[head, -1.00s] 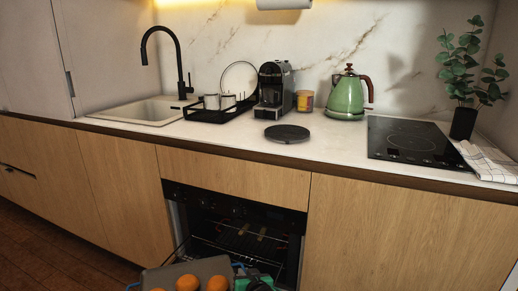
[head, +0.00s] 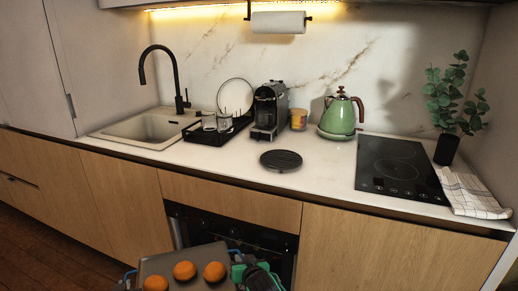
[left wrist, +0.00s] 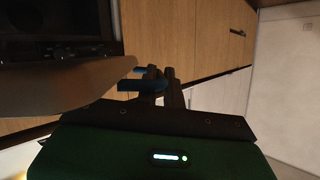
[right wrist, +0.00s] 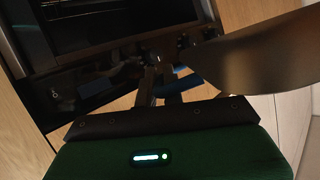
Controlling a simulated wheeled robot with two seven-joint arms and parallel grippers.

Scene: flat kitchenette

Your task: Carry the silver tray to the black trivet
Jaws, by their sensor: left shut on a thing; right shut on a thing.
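The silver tray (head: 200,254) is at the bottom of the head view, in front of the counter and lower than its top. It carries oranges; three show (head: 184,270). My left gripper (left wrist: 158,82) is shut on the tray's blue handle (left wrist: 136,84) at its left end. My right gripper (right wrist: 160,82) is shut on the other blue handle (right wrist: 186,82) at the right end. The tray's underside or side also shows in the right wrist view (right wrist: 265,62). The tray's near edge is cut off. The round black trivet (head: 281,160) lies bare on the countertop, beyond the tray and to its right.
Behind the trivet stand a coffee machine (head: 269,108), a jar (head: 298,119) and a green kettle (head: 338,117). A black dish rack (head: 215,134) is left of it, a black hob (head: 395,168) right. The countertop (head: 232,172) around the trivet's front is clear. An oven (head: 230,232) sits below.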

